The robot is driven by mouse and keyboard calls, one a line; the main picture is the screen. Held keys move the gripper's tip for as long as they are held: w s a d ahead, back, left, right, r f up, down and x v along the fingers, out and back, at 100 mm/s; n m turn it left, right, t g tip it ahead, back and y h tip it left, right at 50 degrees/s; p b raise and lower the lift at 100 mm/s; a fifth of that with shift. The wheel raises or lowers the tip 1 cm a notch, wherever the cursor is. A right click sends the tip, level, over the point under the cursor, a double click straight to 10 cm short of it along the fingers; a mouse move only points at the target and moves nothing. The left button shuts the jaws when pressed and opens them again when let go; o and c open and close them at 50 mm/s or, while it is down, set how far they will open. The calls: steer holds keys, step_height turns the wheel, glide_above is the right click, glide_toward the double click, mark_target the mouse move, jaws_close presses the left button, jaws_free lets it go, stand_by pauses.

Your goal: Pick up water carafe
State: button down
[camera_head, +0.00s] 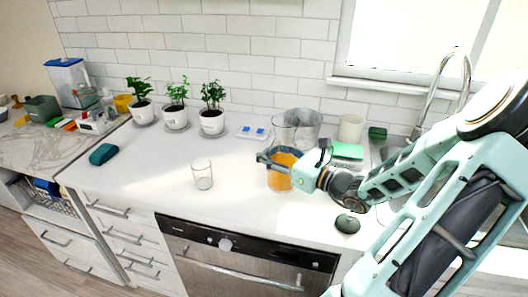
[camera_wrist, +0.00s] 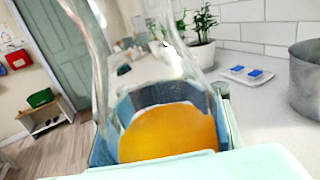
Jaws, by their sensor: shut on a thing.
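The water carafe (camera_head: 279,181) is clear glass with orange contents in its lower part. It appears upright at the counter's middle, near the front edge, in the head view. My gripper (camera_head: 283,160) reaches in from the right and is shut around its body. In the wrist view the carafe (camera_wrist: 168,135) fills the space between the fingers (camera_wrist: 163,118), and its clear glass rises above them. The gripper hides part of the carafe, and I cannot tell whether its base touches the counter.
A drinking glass (camera_head: 203,174) stands to the left. A grey metal pot (camera_head: 308,119) is behind the carafe, and a dark round object (camera_head: 347,223) lies at front right. Potted plants (camera_head: 176,118) line the wall. The left counter (camera_head: 145,165) is mostly clear.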

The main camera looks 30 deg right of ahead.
steer(key=s+a+r+p, duration=0.1)
steer(key=s+a+r, duration=0.2)
steer(key=s+r, duration=0.3)
steer(key=shift+s+r+p, duration=0.35)
steer(key=shift+s, duration=1.9)
steer(key=shift+a, duration=0.1)
